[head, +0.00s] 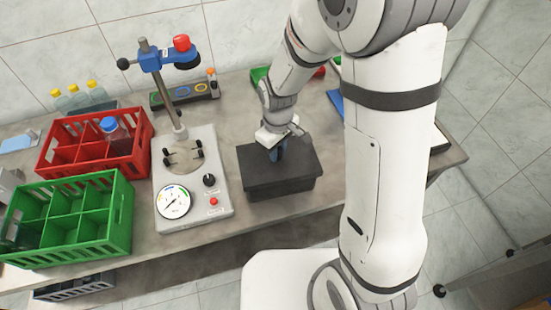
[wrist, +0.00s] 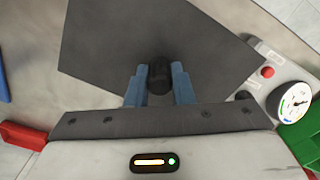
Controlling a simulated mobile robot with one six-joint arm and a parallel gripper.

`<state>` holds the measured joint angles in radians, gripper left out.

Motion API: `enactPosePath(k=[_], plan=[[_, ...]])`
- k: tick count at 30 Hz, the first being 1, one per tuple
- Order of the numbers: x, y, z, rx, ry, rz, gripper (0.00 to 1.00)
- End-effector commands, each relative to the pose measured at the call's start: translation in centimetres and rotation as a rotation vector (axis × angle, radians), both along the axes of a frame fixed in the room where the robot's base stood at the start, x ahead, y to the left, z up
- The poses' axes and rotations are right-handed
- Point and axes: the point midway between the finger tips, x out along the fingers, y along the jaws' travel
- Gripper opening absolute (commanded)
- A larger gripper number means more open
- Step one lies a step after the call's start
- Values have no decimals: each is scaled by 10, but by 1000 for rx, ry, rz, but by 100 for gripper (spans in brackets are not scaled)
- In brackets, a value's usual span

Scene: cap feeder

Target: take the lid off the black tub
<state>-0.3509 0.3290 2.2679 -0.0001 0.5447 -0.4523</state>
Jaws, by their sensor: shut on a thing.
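The black tub (head: 283,190) stands on the bench right of the grey machine, upright. Its flat black lid (head: 257,167) lies on top, and I cannot see a gap between lid and tub. The lid (wrist: 100,40) fills the upper middle of the wrist view, with a round black knob (wrist: 159,76) at its centre. My gripper (wrist: 159,84) points down with its blue fingers on either side of the knob, shut on it. In the head view my gripper (head: 277,153) is over the lid's middle and hides the knob.
The grey machine (head: 217,201) with a gauge and a post stands close left of the tub. A red crate (head: 60,165) with a bottle and a green crate (head: 120,215) are further left. Bare bench (head: 335,185) shows right of the tub, partly behind my arm.

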Motion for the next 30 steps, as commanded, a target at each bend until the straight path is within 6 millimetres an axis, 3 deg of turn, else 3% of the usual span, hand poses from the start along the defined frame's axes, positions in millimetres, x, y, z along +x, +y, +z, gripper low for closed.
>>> enactPosePath(k=[30], plan=[[0, 1, 53, 0, -1, 1, 1]])
